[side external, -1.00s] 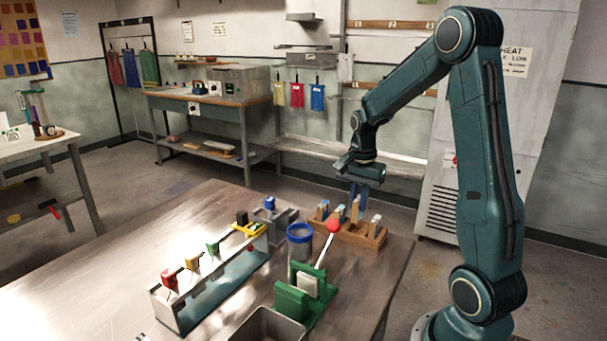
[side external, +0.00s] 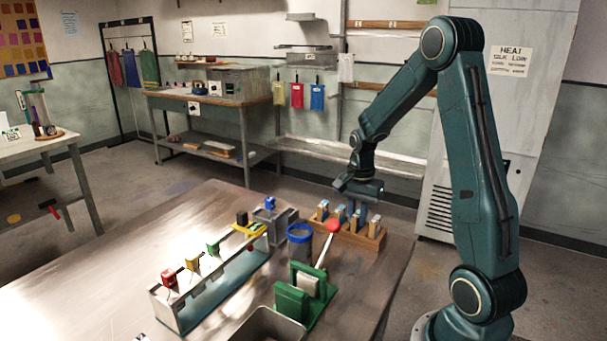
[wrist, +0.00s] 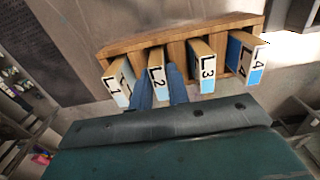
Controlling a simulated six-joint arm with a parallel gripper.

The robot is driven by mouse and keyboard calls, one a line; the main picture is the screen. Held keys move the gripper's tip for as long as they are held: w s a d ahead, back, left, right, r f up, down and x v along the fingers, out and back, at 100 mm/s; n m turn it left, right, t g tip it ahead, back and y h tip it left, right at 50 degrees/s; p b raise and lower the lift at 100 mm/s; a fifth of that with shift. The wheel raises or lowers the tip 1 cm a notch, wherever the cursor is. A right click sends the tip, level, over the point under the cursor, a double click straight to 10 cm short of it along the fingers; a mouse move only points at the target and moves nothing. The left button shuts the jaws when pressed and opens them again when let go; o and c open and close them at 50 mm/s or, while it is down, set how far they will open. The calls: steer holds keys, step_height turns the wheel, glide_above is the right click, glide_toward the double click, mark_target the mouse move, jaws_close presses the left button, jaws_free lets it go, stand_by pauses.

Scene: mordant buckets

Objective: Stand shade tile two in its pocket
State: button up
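A wooden rack (side external: 371,245) near the table's back right edge holds a row of labelled tiles. In the wrist view the rack (wrist: 180,32) carries tile L1 (wrist: 117,88), tile L2 (wrist: 156,82), tile L3 (wrist: 207,77) and tile L4 (wrist: 246,62). Each is pale-edged with some blue. Tile L2 stands in its slot. My gripper (wrist: 158,88) is down over the rack, its blue fingers on either side of tile L2. I cannot tell whether they press on it. In the side view my gripper (side external: 352,208) is low over the tiles.
Left of the rack stand a blue-rimmed cup (side external: 299,240), a green press with a red-knobbed lever (side external: 308,285), a grey block (side external: 275,218) and a long stand with coloured clips (side external: 205,290). A metal tray (side external: 268,325) is at the front. The table's left part is clear.

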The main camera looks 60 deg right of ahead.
mark_target(357, 214)
steer(key=o, duration=0.3)
step_height(357, 214, up, 12)
steer(key=shift+r, duration=0.15)
stand_by(0.7)
steer(key=shift+a, duration=0.1)
stand_by(0.4)
steer(key=s+a+r+n+t, duration=0.1)
steer(key=a+r+n, duration=0.25)
steer(key=a, duration=0.25)
steer(key=s+a+r+n+t, duration=0.1)
steer(key=s+a+r+n, duration=0.1)
steer(key=a+n, duration=0.35)
steer(key=s+a+n+t, duration=0.1)
steer(key=s+a+n, duration=0.2)
steer(key=a, duration=0.1)
steer(key=s+a+n+t, duration=0.1)
steer(key=s+a+n, duration=0.2)
steer(key=a, duration=0.1)
steer(key=s+a+n+t, duration=0.1)
steer(key=s+a+n, duration=0.2)
steer(key=shift+a+f+t, duration=0.1)
steer(key=shift+a+t, duration=0.2)
steer(key=shift+a, duration=0.1)
